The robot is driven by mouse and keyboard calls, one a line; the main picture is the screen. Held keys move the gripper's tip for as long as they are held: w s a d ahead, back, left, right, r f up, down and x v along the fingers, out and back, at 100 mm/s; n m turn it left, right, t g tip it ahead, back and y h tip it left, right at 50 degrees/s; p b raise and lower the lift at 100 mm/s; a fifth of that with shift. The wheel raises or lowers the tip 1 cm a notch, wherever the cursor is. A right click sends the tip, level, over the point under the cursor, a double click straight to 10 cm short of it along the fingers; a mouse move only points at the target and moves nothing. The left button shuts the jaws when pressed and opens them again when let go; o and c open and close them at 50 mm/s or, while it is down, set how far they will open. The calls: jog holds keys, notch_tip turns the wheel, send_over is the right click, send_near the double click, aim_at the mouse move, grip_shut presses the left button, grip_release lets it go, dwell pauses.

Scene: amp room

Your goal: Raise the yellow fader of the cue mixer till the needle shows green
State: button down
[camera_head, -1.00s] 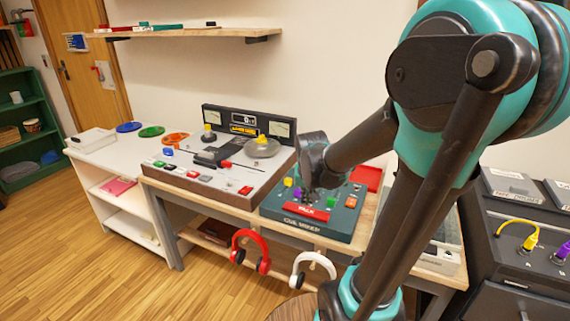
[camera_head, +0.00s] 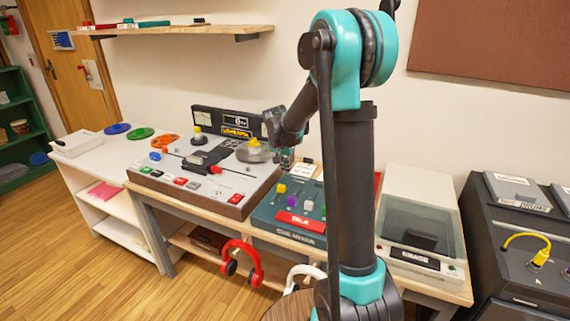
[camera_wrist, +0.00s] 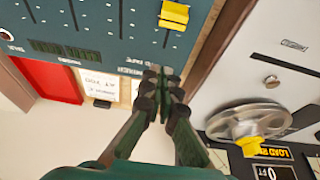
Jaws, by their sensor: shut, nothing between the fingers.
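The cue mixer (camera_head: 262,213) is a dark teal box on the wooden bench, with a red label on its front. In the wrist view the yellow fader cap (camera_wrist: 174,15) shows at the top edge, on the mixer panel (camera_wrist: 105,25). My gripper (camera_head: 285,160) is above and behind the yellow fader, apart from it. Its fingertips (camera_wrist: 166,76) are together and empty. I cannot make out a mixer needle; my arm hides part of the panel.
The tape deck (camera_head: 215,190) stands close at the mixer's left, with a reel (camera_wrist: 245,120) near my gripper in the wrist view. A lidded grey box (camera_head: 420,215) stands to the right. Red headphones (camera_head: 243,262) hang at the bench front.

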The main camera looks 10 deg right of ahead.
aim_at(282, 186)
jog(key=x, duration=0.4)
jog(key=shift+f, duration=0.2)
jog(key=shift+s+a+r, duration=0.1)
jog(key=shift+s+a, duration=0.55)
jog(key=shift+s, duration=0.3)
jog(key=shift+s+a, duration=0.45)
jog(key=shift+s, duration=0.3)
jog(key=shift+s+a, duration=0.5)
jog(key=shift+s, duration=0.25)
jog(key=shift+w, duration=0.1)
